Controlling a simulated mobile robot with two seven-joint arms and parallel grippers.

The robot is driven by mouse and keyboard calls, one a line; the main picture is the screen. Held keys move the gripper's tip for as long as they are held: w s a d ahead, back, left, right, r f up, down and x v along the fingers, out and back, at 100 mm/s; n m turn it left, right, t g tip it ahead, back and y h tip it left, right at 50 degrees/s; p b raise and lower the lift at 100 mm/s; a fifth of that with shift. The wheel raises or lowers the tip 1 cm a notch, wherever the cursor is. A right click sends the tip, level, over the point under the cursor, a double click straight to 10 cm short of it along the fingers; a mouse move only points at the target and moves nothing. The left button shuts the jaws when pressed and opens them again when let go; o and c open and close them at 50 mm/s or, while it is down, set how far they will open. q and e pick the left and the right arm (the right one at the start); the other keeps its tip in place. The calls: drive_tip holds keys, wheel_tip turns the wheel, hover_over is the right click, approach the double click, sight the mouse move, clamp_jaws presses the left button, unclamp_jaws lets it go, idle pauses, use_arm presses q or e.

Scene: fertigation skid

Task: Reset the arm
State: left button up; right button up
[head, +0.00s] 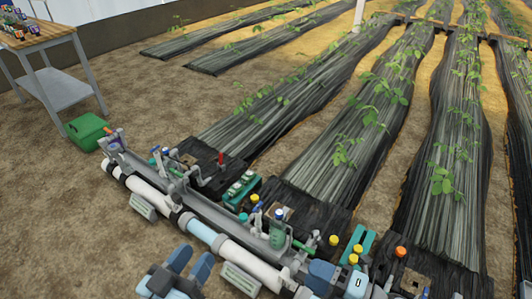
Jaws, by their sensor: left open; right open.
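My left gripper (193,262) is at the bottom, left of centre, with its two blue fingers apart and nothing seen between them. It is on the near side of the skid's white pipe (250,262). My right gripper (338,277) is at the bottom edge, right of centre, by the right end of the skid. It is open, and its lower part is cut off by the frame. I see nothing held in it. Most of both arms is out of view.
The fertigation skid's grey rail (222,217) runs diagonally across the foreground, with valves and fittings. Yellow-capped bottles (333,241) stand near its right end. A green bin (86,131) and a wood-topped table (35,36) are at left. Plastic-covered plant rows (335,130) lie behind. Bare soil is at lower left.

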drive_tip(key=s+d+r+m+t+h, duration=0.2)
drive_tip(key=d+r+m+h, duration=0.15)
drive_tip(key=m, duration=0.65)
drive_tip(key=s+d+r+m+t+h, duration=0.2)
drive_tip(key=d+m+h, duration=0.15)
drive_tip(key=m, duration=0.75)
drive_tip(key=w+a+r+m+t, duration=0.2)
drive_tip(key=a+r+m+t, duration=0.1)
drive_tip(key=a+r+m, duration=0.2)
use_arm(q)
drive_tip(key=s+a+r+g+y+p, duration=0.4)
drive_tip(key=r+p, duration=0.4)
drive_tip(key=p, duration=2.7)
drive_tip(key=a+g, duration=0.1)
drive_tip(key=a, duration=0.1)
drive_tip(key=shift+s+a+r, duration=0.15)
drive_tip(key=shift+a+r, duration=0.2)
use_arm(e)
drive_tip(key=s+d+r+g+h, duration=0.4)
drive_tip(key=d+r+g+h, duration=0.1)
drive_tip(key=d+r, duration=0.2)
drive_tip(key=shift+r, duration=0.55)
